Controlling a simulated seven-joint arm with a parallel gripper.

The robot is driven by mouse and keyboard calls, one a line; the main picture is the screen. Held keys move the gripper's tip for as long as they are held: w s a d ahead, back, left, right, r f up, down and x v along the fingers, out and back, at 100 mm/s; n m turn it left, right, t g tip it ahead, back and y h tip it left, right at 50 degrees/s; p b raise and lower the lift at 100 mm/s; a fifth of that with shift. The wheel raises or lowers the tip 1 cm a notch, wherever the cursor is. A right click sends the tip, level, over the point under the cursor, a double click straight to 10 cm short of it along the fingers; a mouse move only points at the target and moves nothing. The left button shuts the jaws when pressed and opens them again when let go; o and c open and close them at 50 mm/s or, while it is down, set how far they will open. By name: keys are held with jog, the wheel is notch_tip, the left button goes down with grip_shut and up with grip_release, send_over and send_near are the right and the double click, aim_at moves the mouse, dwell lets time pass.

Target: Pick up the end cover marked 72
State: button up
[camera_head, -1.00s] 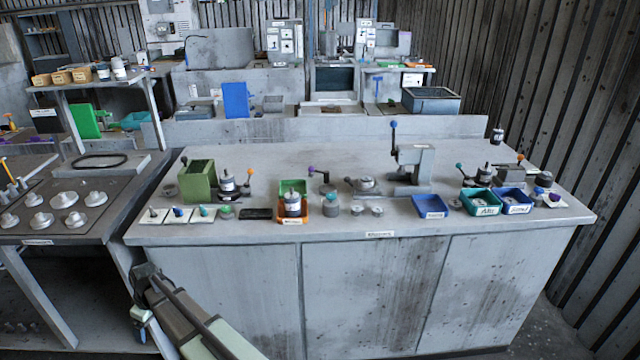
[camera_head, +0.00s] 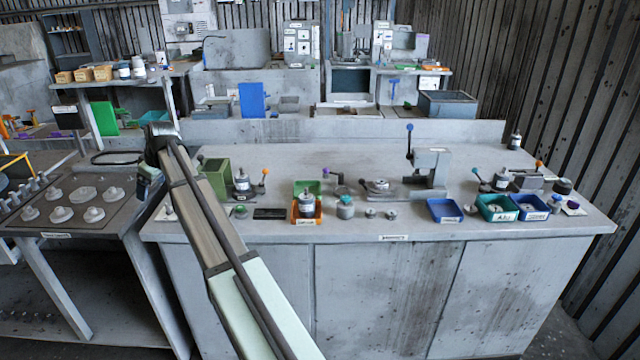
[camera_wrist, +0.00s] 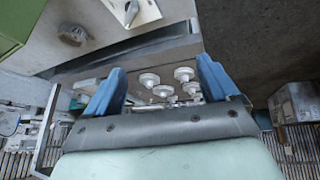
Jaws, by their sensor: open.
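Several pale grey round covers with raised hubs lie on a dark plate on the left side table; one is the near cover (camera_head: 61,214). No number 72 is readable on any of them, so I cannot tell which is marked 72. My gripper (camera_wrist: 160,84) is open and empty, its two blue fingers spread apart. In the wrist view several covers, such as this one (camera_wrist: 184,74), show between and beyond the fingers, apart from them. In the head view my gripper is above the gap between the side table and main bench, right of the covers.
The main bench (camera_head: 350,160) bears a green bin (camera_head: 216,176), an orange tray (camera_head: 307,216), a lever press (camera_head: 430,170) and blue and teal trays at right. A black ring (camera_head: 117,158) lies behind the covers. A shelf stands behind the side table.

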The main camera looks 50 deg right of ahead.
jog(key=s+d+r+m+h, duration=0.1)
jog(key=s+d+r+m, duration=0.1)
jog(key=d, duration=0.8)
jog(key=s+d+r+m, duration=0.1)
jog(key=s+d+r, duration=0.1)
jog(key=d, duration=0.8)
jog(key=m+g+h, duration=0.2)
jog(key=m+g, duration=0.2)
jog(key=m, duration=0.6)
send_over(381, 181)
jog(key=f, duration=0.8)
jog(key=shift+a+f, duration=0.1)
jog(key=shift+a, duration=0.15)
jog(key=shift+d+f, duration=0.15)
jog(key=shift+f, duration=1.2)
jog(key=shift+d+f, duration=0.15)
jog(key=shift+f, duration=1.15)
jog(key=c, duration=1.2)
